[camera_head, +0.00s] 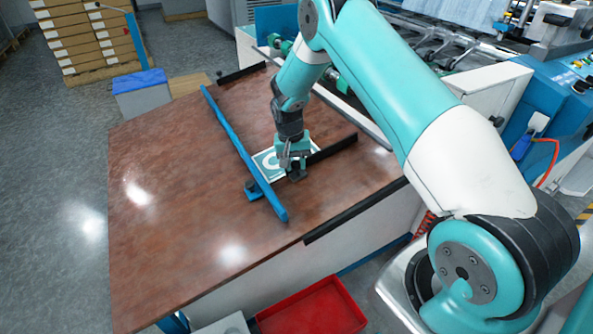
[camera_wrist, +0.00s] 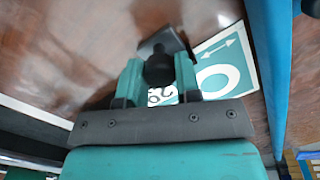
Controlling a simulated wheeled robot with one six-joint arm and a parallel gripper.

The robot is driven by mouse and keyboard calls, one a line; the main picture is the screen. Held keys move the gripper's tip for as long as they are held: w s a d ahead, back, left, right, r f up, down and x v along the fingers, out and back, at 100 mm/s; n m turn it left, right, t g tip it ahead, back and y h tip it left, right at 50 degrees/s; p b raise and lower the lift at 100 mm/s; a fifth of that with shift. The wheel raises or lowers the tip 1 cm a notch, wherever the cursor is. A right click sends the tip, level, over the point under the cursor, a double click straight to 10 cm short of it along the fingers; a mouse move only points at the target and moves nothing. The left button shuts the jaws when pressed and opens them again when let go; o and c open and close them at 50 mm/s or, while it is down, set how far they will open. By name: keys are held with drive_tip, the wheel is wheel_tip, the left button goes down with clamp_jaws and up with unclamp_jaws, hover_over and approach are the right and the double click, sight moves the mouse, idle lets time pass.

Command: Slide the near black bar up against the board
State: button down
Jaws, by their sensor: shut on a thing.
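The near black bar (camera_head: 333,150) lies on the brown table, running from my gripper toward the right edge. My gripper (camera_head: 294,168) points down and is shut on a dark knob at the bar's left end. The wrist view shows the knob (camera_wrist: 158,68) between the two teal fingers, with a dark flat foot beyond it. The board (camera_head: 266,163), white and teal with a ring and an arrow, lies flat beside and partly behind my gripper. It also shows in the wrist view (camera_wrist: 222,70). My fingers hide whether bar and board touch.
Another black bar (camera_head: 242,72) lies at the far edge, and a black strip (camera_head: 355,211) runs along the near right edge. The table's left part is clear. A red tray (camera_head: 313,308) sits below.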

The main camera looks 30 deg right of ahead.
drive_tip(key=shift+w, duration=0.15)
drive_tip(key=c, duration=0.8)
unclamp_jaws()
drive_tip(key=shift+r, duration=0.1)
wheel_tip(320, 180, up, 17)
drive_tip(key=a, duration=0.1)
drive_tip(key=shift+w+a+p, duration=0.35)
drive_tip(key=shift+w+p, duration=0.05)
drive_tip(key=shift+w, duration=0.05)
